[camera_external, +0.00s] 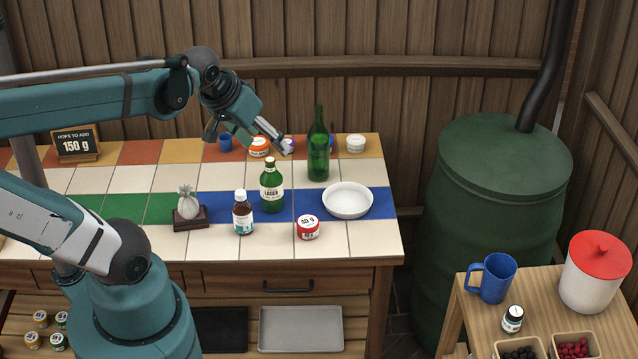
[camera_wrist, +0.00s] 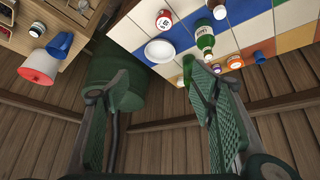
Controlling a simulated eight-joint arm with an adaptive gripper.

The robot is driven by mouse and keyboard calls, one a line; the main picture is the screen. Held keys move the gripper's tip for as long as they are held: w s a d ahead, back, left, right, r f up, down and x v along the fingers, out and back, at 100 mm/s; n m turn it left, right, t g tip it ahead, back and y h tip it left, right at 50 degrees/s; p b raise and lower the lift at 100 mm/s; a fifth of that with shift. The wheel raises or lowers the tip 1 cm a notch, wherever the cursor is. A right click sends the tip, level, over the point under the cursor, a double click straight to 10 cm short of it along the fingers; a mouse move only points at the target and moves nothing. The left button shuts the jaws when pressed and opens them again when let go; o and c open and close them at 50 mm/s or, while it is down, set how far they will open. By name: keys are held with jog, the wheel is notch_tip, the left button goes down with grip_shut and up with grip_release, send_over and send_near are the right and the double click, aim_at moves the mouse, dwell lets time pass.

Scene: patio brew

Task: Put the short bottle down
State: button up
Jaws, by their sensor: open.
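A green bottle with a cream lager label (camera_external: 271,186) stands upright on the tiled counter; it also shows in the wrist view (camera_wrist: 205,40). It is shorter than the tall green bottle (camera_external: 318,150) behind it to the right. A small brown bottle with a white cap (camera_external: 242,214) stands upright in front and to the left. My gripper (camera_external: 268,138) is above the back of the counter, apart from the lager bottle. In the wrist view its fingers (camera_wrist: 155,85) are spread wide with nothing between them. The right finger partly hides the tall bottle there.
Small jars (camera_external: 259,147) line the back. A green barrel (camera_external: 500,230) stands beyond the right edge. The counter's left tiles are mostly bare.

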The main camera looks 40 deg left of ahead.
jog(key=shift+s+d+r+m+t, duration=0.25)
jog(key=shift+s+d+m, duration=0.25)
jog(key=shift+s, duration=0.25)
